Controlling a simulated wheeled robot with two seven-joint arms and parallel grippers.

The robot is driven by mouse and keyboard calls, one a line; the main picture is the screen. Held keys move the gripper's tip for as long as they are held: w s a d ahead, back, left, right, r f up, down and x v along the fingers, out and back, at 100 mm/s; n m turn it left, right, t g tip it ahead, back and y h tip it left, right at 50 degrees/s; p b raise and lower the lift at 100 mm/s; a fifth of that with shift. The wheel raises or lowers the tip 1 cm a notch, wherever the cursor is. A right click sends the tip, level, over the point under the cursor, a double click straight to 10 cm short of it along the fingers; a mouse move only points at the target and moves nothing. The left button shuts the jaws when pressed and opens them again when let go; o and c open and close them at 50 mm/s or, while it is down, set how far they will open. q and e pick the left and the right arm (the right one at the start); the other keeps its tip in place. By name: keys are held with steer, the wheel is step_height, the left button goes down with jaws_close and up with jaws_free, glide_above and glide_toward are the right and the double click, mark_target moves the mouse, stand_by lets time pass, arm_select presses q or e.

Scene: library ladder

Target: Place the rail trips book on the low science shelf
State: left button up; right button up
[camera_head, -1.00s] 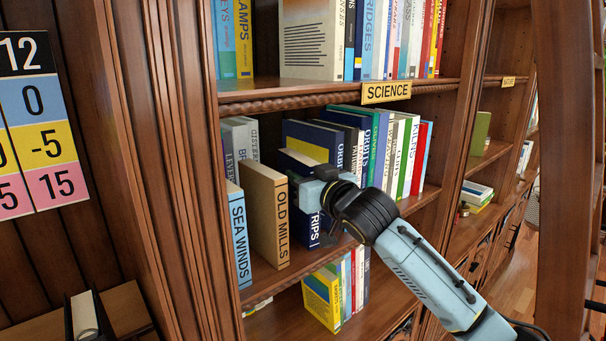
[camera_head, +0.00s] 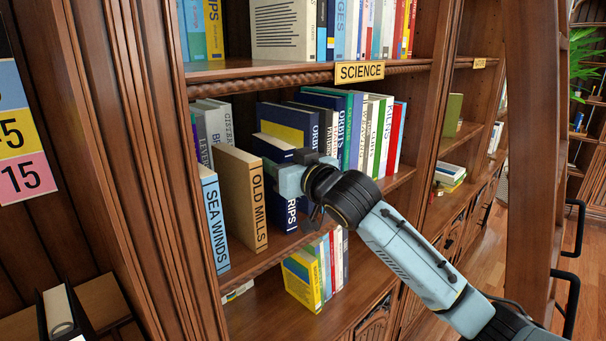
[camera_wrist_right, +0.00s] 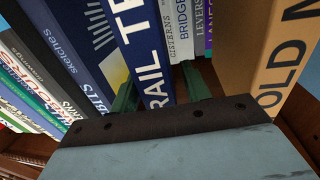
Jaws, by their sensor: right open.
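The rail trips book (camera_head: 291,212) is dark blue with white spine letters. It stands upright on the shelf under the SCIENCE sign (camera_head: 360,72), right of the Old Mills book (camera_head: 243,200). In the right wrist view its spine (camera_wrist_right: 146,50) reads "RAIL TR" and lies between my green fingers. My right gripper (camera_wrist_right: 160,92) is open, with one finger on each side of the book. In the head view my right gripper (camera_head: 290,178) covers part of the spine. Whether the fingers touch the covers I cannot tell. My left gripper is not in view.
The light blue Sea Winds book (camera_head: 214,220) stands left of Old Mills. Several books (camera_head: 375,135) fill the shelf's right part. A lower shelf (camera_head: 265,312) holds a few books, including a yellow one (camera_head: 302,282), with bare wood around them. A ladder upright (camera_head: 538,150) stands at the right.

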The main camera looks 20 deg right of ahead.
steer(key=b+v, duration=0.1)
steer(key=v, duration=0.9)
steer(key=shift+s+b, duration=0.2)
steer(key=shift+b, duration=0.1)
steer(key=shift+d, duration=0.1)
